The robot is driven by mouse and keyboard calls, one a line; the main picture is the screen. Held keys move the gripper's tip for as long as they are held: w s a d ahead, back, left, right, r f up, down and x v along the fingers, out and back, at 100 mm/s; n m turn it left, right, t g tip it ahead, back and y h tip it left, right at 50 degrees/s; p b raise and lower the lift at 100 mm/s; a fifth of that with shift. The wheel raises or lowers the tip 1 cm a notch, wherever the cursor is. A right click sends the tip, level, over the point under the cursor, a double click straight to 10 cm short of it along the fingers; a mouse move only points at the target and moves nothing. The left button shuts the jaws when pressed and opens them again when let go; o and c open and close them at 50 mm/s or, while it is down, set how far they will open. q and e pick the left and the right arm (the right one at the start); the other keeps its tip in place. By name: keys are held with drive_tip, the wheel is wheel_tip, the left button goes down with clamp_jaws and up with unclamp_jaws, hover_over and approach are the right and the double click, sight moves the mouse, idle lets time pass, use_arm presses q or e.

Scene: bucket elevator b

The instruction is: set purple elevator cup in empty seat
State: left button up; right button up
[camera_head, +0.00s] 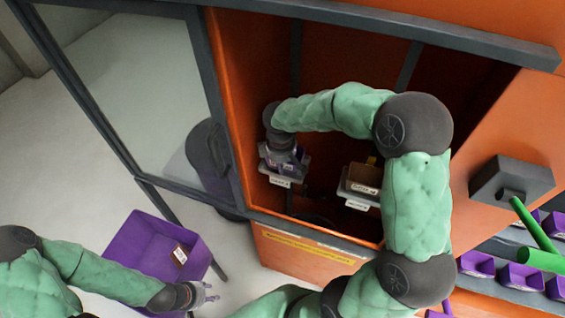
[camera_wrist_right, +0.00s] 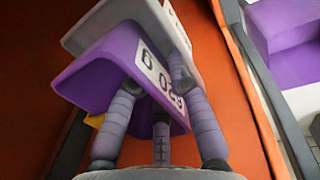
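The purple elevator cup (camera_wrist_right: 105,75), with a white number label, is between the fingers of my right gripper (camera_wrist_right: 160,105) in the right wrist view. The fingers close around it. A light grey seat (camera_wrist_right: 105,22) is right beside the cup in that view; I cannot tell if the cup is fully in it. In the head view my right gripper (camera_head: 284,158) reaches into the orange housing at the left grey seat (camera_head: 279,181), largely covering the cup. My left gripper (camera_head: 208,295) is apart from these, low at the left, with fingers spread and empty.
An open glass door (camera_head: 135,90) is at left. A purple bin (camera_head: 150,240) stands near my left arm. A grey box (camera_head: 510,180) with a green handle and several purple cups are at right.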

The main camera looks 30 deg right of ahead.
drive_tip(key=shift+s+f, duration=0.1)
drive_tip(key=shift+f, duration=0.15)
drive_tip(key=shift+a+r, duration=0.1)
drive_tip(key=shift+r, duration=0.1)
idle(0.3)
drive_tip(key=shift+r, duration=0.1)
drive_tip(key=shift+r, duration=0.25)
wheel_tip(320, 180, up, 13)
drive_tip(key=p, duration=0.2)
drive_tip(key=shift+s+a+f, duration=0.15)
drive_tip(key=shift+s+a, duration=0.2)
drive_tip(key=shift+a, duration=0.05)
idle(0.9)
